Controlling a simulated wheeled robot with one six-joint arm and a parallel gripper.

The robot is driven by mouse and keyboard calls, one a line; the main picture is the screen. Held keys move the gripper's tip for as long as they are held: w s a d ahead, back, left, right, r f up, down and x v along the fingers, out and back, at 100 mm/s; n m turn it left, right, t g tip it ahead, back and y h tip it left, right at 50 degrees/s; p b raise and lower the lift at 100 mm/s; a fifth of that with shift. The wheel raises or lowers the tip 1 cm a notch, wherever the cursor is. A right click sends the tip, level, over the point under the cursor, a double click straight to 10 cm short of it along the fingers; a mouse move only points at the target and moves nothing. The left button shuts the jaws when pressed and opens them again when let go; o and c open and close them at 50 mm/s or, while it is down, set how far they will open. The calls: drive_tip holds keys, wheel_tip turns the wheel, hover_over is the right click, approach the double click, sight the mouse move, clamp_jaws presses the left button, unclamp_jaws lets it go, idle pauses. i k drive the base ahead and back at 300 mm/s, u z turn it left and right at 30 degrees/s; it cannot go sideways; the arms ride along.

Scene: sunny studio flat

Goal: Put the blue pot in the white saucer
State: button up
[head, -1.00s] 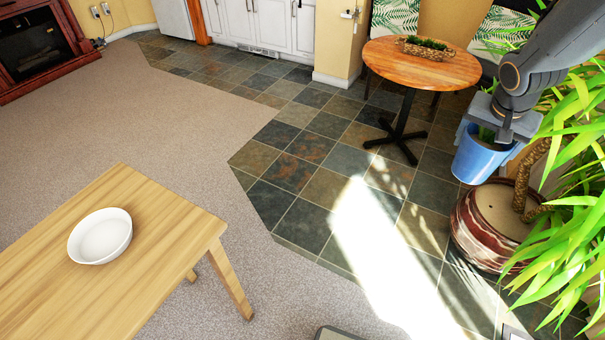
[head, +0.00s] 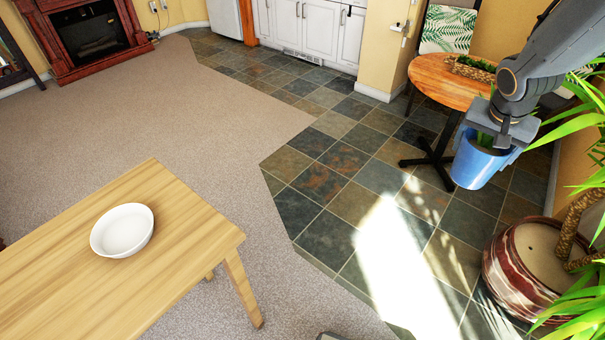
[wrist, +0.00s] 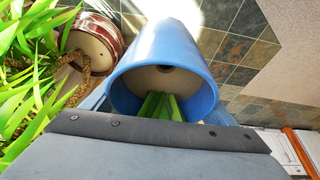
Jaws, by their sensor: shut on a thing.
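The blue pot (head: 474,166) is held up in my gripper (head: 492,142) at the right of the head view, above the tiled floor. Green leaves show inside the pot. In the wrist view the blue pot (wrist: 170,65) fills the middle, its open mouth facing the camera, with a green plant inside. My gripper is shut on the pot; its fingertips are mostly hidden. The white saucer (head: 122,231) is a round, shallow, empty dish on the wooden table at the lower left, well apart from the pot.
The wooden table (head: 165,205) has bare room around the saucer. A round table (head: 440,82) with a planter stands behind my arm. A large striped planter (head: 520,285) with a leafy plant stands at the right. Carpet and sunlit tiles between are clear.

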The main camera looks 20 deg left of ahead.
sight(116, 232)
drive_tip(key=i, duration=0.7)
drive_tip(key=u, duration=3.6)
drive_tip(key=i, duration=0.5)
drive_tip(key=z, duration=0.05)
